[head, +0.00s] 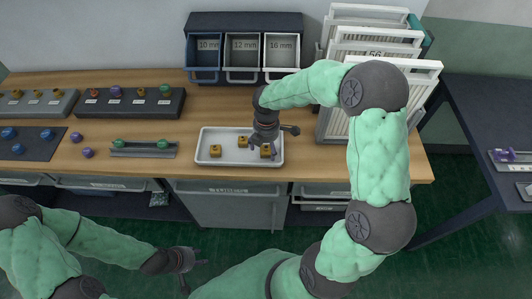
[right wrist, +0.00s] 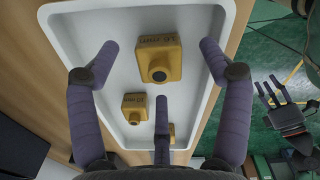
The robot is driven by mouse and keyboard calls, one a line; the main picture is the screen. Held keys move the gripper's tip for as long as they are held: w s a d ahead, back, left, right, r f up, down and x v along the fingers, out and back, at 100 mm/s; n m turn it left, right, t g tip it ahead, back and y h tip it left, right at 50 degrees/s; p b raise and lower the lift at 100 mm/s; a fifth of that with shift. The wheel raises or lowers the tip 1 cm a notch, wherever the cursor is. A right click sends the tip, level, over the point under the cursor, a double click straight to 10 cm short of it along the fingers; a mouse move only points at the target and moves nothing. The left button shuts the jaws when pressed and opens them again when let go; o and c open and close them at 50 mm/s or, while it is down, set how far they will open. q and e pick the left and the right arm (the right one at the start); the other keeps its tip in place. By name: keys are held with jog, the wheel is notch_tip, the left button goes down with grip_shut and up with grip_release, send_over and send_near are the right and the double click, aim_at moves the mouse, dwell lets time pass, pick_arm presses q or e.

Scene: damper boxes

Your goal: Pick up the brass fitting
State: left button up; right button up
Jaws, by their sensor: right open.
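Three yellow brass fittings lie in a white tray on the bench: one at the left (head: 215,150), one near the middle (head: 243,141), and one at the right (head: 266,151) under my right gripper (head: 267,143). In the right wrist view, a fitting (right wrist: 160,58) with an upside-down label, seemingly 16 mm, sits between the spread purple fingers, apart from them. A second fitting (right wrist: 134,107), seemingly marked 10 mm, is nearer my palm. A third (right wrist: 171,133) is mostly hidden by a finger. My right gripper is open and empty. My left gripper (head: 188,262) hangs low before the bench; its opening is unclear.
The white tray (head: 204,159) has a raised rim. Bins marked 10, 12 and 16 mm (head: 243,57) stand behind it. White framed panels (head: 375,60) stand at the right. Racks with knobs (head: 129,103) and a rail (head: 144,150) lie left of the tray.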

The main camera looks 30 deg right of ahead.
jog(key=shift+f, duration=0.95)
grip_shut()
jog(key=shift+r, duration=0.1)
jog(key=shift+r, duration=0.1)
